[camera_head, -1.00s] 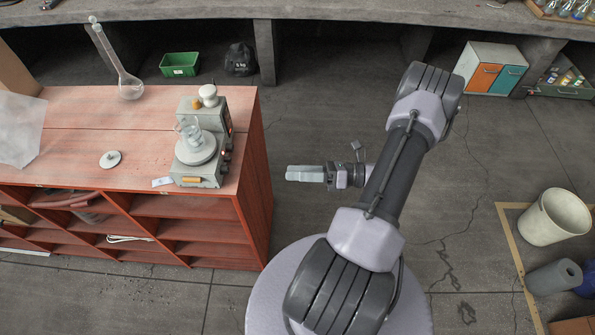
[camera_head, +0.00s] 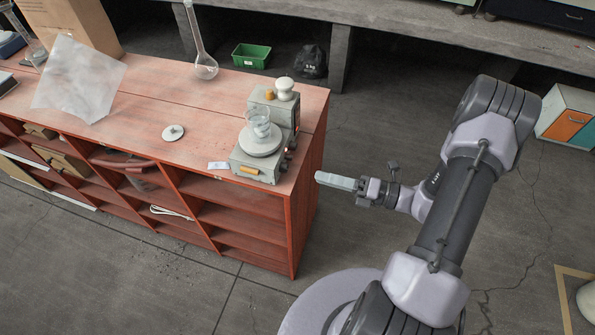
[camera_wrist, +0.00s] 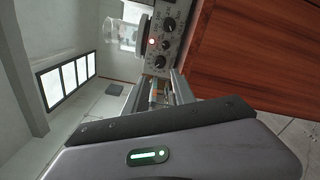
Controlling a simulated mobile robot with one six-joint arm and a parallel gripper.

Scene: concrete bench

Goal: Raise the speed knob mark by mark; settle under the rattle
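A grey stirrer-like device (camera_head: 262,163) stands at the right end of the red wooden bench, with a round white plate and a glass beaker (camera_head: 259,124) on it. In the wrist view its control panel (camera_wrist: 170,35) is tilted and shows several black knobs, among them an upper knob (camera_wrist: 169,24) and a lower knob (camera_wrist: 162,62), and a small red light (camera_wrist: 151,41). Which knob sets speed is too small to read. My gripper (camera_head: 334,181) is to the right of the bench, apart from the device. In the wrist view its fingers (camera_wrist: 162,90) stand apart, with no knob between them.
The red bench (camera_head: 150,105) carries a round white disc (camera_head: 173,132), a tall glass flask (camera_head: 205,65) and a translucent sheet (camera_head: 78,80). A green bin (camera_head: 251,56) and a dark bag (camera_head: 310,62) lie beyond.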

